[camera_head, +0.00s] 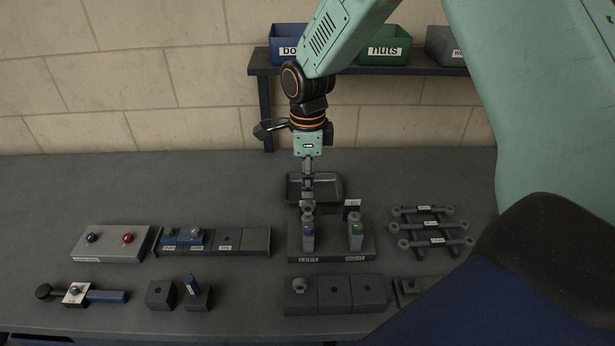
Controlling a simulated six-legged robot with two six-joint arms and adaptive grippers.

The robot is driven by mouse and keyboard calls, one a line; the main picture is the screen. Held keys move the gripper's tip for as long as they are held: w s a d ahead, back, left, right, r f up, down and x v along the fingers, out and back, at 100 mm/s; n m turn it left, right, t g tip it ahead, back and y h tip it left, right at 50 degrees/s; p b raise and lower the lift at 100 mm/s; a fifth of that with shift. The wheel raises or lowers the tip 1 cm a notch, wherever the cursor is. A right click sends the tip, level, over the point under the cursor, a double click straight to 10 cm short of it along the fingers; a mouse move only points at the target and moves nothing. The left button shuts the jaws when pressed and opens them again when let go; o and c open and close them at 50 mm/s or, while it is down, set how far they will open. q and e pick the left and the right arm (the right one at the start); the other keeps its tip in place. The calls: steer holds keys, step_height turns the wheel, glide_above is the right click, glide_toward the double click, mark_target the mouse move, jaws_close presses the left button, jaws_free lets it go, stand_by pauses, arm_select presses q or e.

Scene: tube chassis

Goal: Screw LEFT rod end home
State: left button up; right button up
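The fixture block (341,252) stands on the bench right of centre, with a LEFT and a RIGHT label on its front. A grey upright piece with a blue mark (308,238) stands in the LEFT place. A similar one with a green mark (355,237) stands in the RIGHT place. A grey rod end (308,211) shows at the top of the LEFT piece. My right gripper (308,199) points straight down just over it. The fingers look close together, but they are too small to tell whether they grip the rod end. My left gripper is not in view.
A dark tray (333,186) lies behind the fixture. Rods with ringed ends (432,242) lie to the right. Labelled blocks (228,240) and a board with a blue and a red button (110,245) stand left. Bins sit on a shelf (360,70) behind.

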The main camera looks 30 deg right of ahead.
mark_target(308, 202)
steer(key=shift+s+f+b, duration=0.2)
steer(key=shift+f+b, duration=1.65)
steer(key=shift+b, duration=0.1)
steer(key=shift+w+f, duration=0.15)
steer(key=shift+f, duration=1.1)
steer(key=m+p, duration=0.7)
steer(key=shift+r+m, duration=0.15)
steer(key=shift+m, duration=0.25)
steer(key=shift+m+p, duration=0.55)
steer(key=shift+m, duration=0.05)
steer(key=n+p, duration=0.1)
steer(key=n, duration=0.7)
steer(key=shift+p, duration=0.35)
steer(key=shift+f+n, duration=0.2)
steer(key=shift+n, duration=0.3)
jaws_close()
